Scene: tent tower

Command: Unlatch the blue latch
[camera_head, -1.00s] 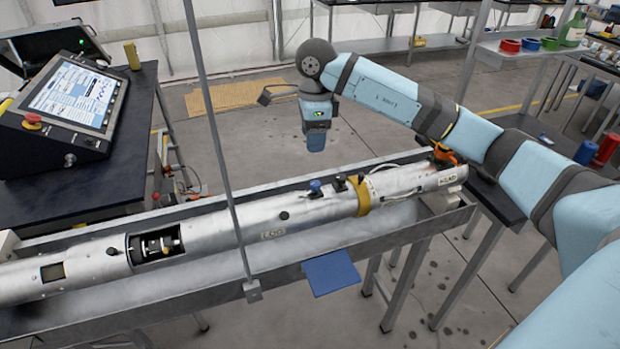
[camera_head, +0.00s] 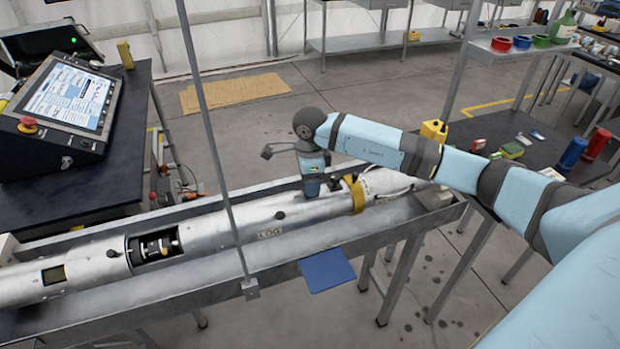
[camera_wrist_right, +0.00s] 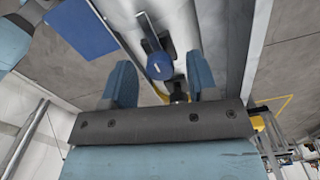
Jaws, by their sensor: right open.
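The blue latch (camera_wrist_right: 160,66) shows in the right wrist view as a round blue knob with a short bar on the silver tube (camera_head: 210,230). It lies between the two light-blue fingers of my right gripper (camera_head: 311,190). The fingers are open, with a visible gap on either side of the knob. In the head view the gripper points down onto the tube and hides the latch. A black knob (camera_wrist_right: 178,91) stands close to the latch, partly hidden by the gripper body. My left gripper is not in view.
The tube lies in a long metal trough (camera_head: 390,225). A yellow clamp band (camera_head: 355,195) circles it right of my gripper. A thin upright rod (camera_head: 215,150) stands in front. A blue plate (camera_head: 327,270) hangs on the trough's front edge.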

